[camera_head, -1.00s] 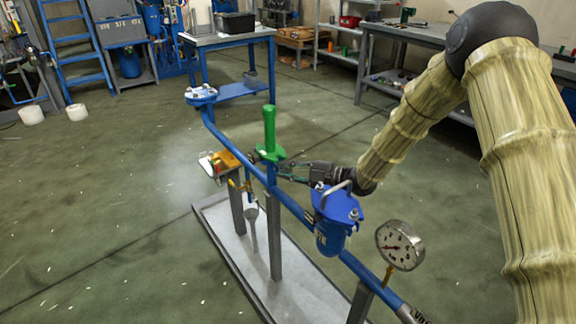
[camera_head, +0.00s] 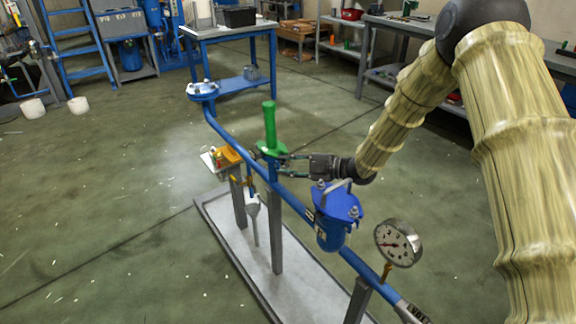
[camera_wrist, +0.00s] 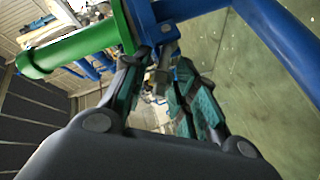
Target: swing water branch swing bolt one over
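A blue pipe run (camera_head: 222,135) carries an upright green handle (camera_head: 269,125), which also shows in the wrist view (camera_wrist: 75,48). Further right hangs a blue pot (camera_head: 331,236) with a blue lid (camera_head: 338,203) and small grey bolts on it. My gripper (camera_head: 286,158) is just right of the green handle's base, left of and behind the lid. In the wrist view its fingertips (camera_wrist: 158,82) stand apart beside a blue bracket (camera_wrist: 180,8). A grey metal piece (camera_wrist: 166,62) shows between or just beyond them; contact is unclear. I cannot tell which bolt is swing bolt one.
A round gauge (camera_head: 399,242) stands on the pipe right of the pot. An orange and white part (camera_head: 226,157) sits left of the handle. Grey posts (camera_head: 276,235) hold the pipe over a grey tray (camera_head: 222,242).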

